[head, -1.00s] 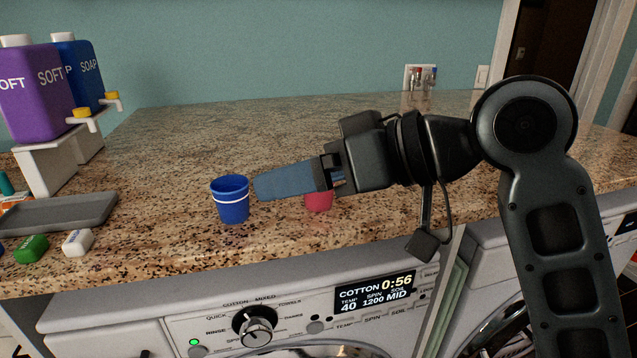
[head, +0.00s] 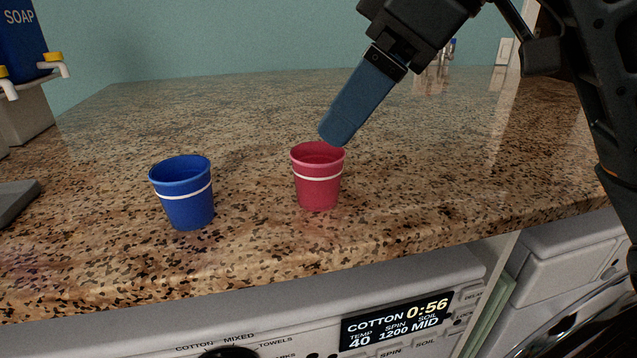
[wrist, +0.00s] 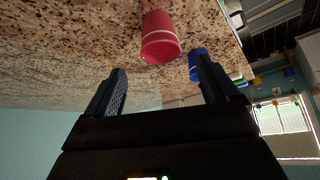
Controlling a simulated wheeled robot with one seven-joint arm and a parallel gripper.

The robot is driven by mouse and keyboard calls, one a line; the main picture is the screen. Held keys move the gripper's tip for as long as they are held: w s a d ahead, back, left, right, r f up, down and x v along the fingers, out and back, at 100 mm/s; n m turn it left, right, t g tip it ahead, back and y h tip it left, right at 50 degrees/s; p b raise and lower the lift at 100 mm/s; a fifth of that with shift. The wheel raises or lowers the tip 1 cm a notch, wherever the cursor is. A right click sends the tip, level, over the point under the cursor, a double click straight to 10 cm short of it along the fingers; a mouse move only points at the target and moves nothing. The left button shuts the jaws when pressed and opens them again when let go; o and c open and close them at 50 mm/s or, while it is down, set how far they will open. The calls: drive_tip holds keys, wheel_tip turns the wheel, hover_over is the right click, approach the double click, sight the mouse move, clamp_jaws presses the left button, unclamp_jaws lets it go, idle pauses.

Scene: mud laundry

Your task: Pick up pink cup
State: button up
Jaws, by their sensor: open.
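The pink cup (head: 318,190) stands upright on the granite counter, with a white band around it. My gripper (head: 338,135) is tilted downward just above and behind its rim in the head view; whether it touches the rim I cannot tell. In the wrist view my gripper (wrist: 160,90) is open, its two fingers apart with nothing between them. The pink cup (wrist: 160,40) shows there beyond the fingertips, roughly in line with the gap. The cup's inside is mostly hidden.
A blue cup (head: 184,195) stands upright to the left of the pink cup, with a clear gap between them. A soap dispenser (head: 24,45) and a grey tray (head: 14,203) are at the left. The counter (head: 450,170) is free on the right, above the washer (head: 420,290).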

sight(318, 154)
drive_tip(key=x, duration=0.7)
drive_tip(key=shift+a+f+p, duration=0.15)
drive_tip(key=shift+f+p, duration=0.05)
drive_tip(key=shift+p, duration=0.15)
drive_tip(key=c, duration=1)
